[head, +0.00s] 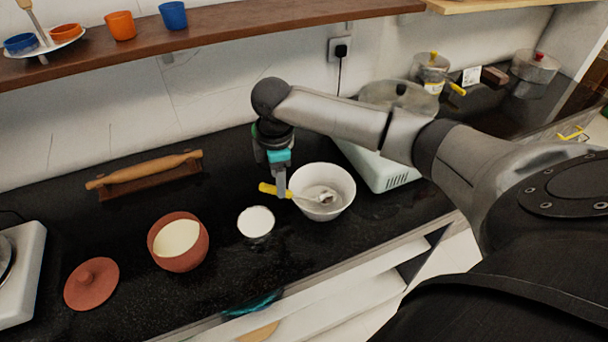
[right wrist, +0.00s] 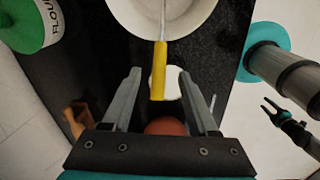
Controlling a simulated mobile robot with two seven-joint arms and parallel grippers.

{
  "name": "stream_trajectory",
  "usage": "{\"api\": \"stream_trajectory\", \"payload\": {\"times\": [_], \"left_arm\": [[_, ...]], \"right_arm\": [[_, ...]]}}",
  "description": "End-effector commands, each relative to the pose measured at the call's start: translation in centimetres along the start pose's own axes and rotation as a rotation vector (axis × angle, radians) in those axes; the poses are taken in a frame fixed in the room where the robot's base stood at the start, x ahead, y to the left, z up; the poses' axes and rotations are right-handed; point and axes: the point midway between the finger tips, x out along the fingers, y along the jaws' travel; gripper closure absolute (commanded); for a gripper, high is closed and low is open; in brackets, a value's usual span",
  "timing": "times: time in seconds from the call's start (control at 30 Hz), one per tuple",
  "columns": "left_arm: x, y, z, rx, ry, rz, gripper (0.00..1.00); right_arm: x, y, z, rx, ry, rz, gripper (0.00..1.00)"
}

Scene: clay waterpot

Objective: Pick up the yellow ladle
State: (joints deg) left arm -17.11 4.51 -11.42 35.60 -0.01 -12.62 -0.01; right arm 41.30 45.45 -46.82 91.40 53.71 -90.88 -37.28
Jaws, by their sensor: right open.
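The yellow ladle has its bowl end in the white bowl (head: 322,192); its yellow handle (head: 268,188) sticks out over the rim to the left. In the right wrist view the yellow handle (right wrist: 159,70) points down between the fingers. My right gripper (head: 280,190) is over the handle, its open fingers (right wrist: 159,72) on either side of it. Contact cannot be told. My left gripper (right wrist: 268,110) shows small at the right of the right wrist view, its two fingers apart, away from the counter.
A white-topped cup (head: 256,221) stands left of the bowl. A clay pot (head: 178,242) and its lid (head: 92,284) are farther left. A rolling pin (head: 145,170) lies behind. A green flour canister (right wrist: 35,25) is near the bowl. A shelf (head: 220,27) runs above the counter.

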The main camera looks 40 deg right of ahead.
Motion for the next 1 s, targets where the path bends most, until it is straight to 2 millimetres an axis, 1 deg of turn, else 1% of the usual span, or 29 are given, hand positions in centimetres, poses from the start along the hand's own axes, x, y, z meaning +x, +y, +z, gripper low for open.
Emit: {"api": "stream_trajectory", "payload": {"times": [0.03,0.1,0.37,0.5,0.63,0.73,0.93,0.97,1.0], "left_arm": [[0.4,0.0,0.1,0.000,-0.001,0.000,0.50],[0.6,0.0,0.1,0.000,-0.001,0.000,0.50],[0.9,0.1,0.2,0.001,-0.002,0.001,0.50],[1.6,0.1,0.2,0.001,-0.002,0.001,0.50],[2.0,0.1,0.3,0.001,-0.002,0.001,0.50],[2.1,0.1,0.3,0.001,-0.003,0.001,0.50],[2.0,0.1,0.4,0.001,-0.003,0.001,0.50],[2.0,0.1,0.4,0.001,-0.003,0.001,0.50],[2.0,0.1,0.4,0.001,-0.003,0.001,0.50]], "right_arm": [[1.2,-0.1,0.0,0.001,-0.001,-0.003,0.41],[2.2,-0.1,0.0,0.000,0.000,-0.002,0.41],[4.0,0.0,0.0,0.000,-0.001,-0.001,0.41],[6.2,0.0,-0.1,0.000,0.000,-0.002,0.41],[7.9,0.1,-0.1,0.000,0.000,0.000,0.41],[8.4,0.1,0.0,0.000,-0.001,0.001,0.41],[8.4,0.1,0.0,-0.001,0.000,0.002,0.41],[8.4,0.1,0.0,-0.001,0.000,0.002,0.42],[8.4,0.1,0.0,-0.001,0.000,0.001,0.46]]}}
